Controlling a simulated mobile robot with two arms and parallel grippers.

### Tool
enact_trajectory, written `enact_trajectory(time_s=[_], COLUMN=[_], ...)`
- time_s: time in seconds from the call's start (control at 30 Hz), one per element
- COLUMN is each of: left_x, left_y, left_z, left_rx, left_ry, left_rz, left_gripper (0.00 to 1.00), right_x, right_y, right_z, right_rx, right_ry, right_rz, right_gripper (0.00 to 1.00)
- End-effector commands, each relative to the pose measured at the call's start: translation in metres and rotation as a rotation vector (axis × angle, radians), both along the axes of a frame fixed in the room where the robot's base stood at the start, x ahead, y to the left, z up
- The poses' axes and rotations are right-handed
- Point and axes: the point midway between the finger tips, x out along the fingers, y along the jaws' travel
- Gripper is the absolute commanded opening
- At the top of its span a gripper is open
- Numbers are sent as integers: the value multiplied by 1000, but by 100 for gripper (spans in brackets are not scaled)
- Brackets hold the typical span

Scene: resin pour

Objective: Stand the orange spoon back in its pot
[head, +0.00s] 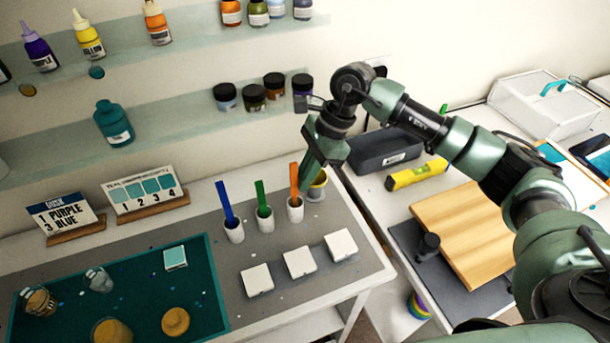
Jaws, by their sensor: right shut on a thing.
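The orange spoon (294,181) is upright over the rightmost white pot (295,210), and its lower end shows at the pot's mouth. I cannot tell how deep it sits. My right gripper (306,172) reaches down from the upper right and is shut on the orange spoon, close by its right side in the picture. The fingertips are partly hidden. A blue spoon (225,200) and a green spoon (261,195) stand in their own white pots to the left. My left gripper is not in view.
A yellow-rimmed cup (317,188) stands just right of the orange spoon's pot. Several white square blocks (299,262) lie in front on the grey mat (222,290). A teal mat (140,278) is at left. Shelves with bottles (114,122) run along the wall.

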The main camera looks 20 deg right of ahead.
Motion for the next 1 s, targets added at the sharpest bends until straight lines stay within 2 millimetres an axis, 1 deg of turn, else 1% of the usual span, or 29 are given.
enact_trajectory(time_s=[0.07,0.1,0.13,0.17,0.47,0.57,0.67,0.8,0.9,1.0], left_x=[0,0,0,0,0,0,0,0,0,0], left_y=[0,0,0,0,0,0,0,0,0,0], left_z=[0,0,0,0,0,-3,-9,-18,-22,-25], left_rx=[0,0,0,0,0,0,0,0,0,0], left_ry=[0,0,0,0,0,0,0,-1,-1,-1], left_rz=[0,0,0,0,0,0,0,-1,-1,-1], left_gripper=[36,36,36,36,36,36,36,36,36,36], right_x=[0,0,0,0,0,1,2,2,2,2], right_y=[0,0,0,0,0,-3,-8,-18,-25,-29], right_z=[0,0,0,0,1,5,16,39,54,64], right_rx=[0,0,0,0,0,0,0,0,0,0], right_ry=[0,0,0,0,0,-2,-5,-5,-4,-2], right_rz=[0,0,0,0,0,-1,-2,-2,-2,-1], right_gripper=[0,17,26,31,31,31,31,31,31,31])
